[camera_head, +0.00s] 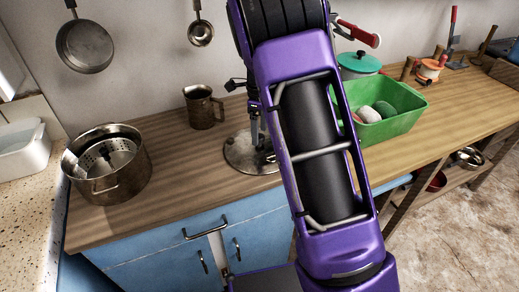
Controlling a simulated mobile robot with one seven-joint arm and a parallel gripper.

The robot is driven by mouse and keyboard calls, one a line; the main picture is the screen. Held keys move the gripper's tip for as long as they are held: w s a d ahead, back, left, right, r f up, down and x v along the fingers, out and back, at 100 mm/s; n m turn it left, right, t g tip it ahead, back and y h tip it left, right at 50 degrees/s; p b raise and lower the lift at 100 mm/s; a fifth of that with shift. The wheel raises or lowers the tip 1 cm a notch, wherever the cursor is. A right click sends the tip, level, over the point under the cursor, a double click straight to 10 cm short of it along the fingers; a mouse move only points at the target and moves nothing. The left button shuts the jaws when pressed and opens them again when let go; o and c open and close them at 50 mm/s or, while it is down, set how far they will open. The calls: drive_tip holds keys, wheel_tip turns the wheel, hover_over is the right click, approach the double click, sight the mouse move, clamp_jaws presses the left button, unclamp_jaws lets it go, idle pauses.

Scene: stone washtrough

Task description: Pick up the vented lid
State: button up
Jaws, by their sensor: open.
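A flat, round, grey metal disc (238,154) lies on the wooden counter and looks like the vented lid. Its surface looks mottled, but I cannot make out its vents clearly. My purple arm and gripper hide its right side. My gripper (262,143) points down over the disc, close to its middle. It is open and mostly hidden behind my arm; nothing shows held in it. I cannot tell whether the fingers touch the disc.
A steel pot (118,184) with a perforated metal piece (108,156) inside stands left. A metal mug (203,107) stands behind the disc. A green bin (402,121) and teal-lidded pot (358,63) are right. Counter between steel pot and disc is clear.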

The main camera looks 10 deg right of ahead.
drive_tip(key=shift+f, duration=0.55)
clamp_jaws()
drive_tip(key=shift+r, duration=0.1)
idle(0.9)
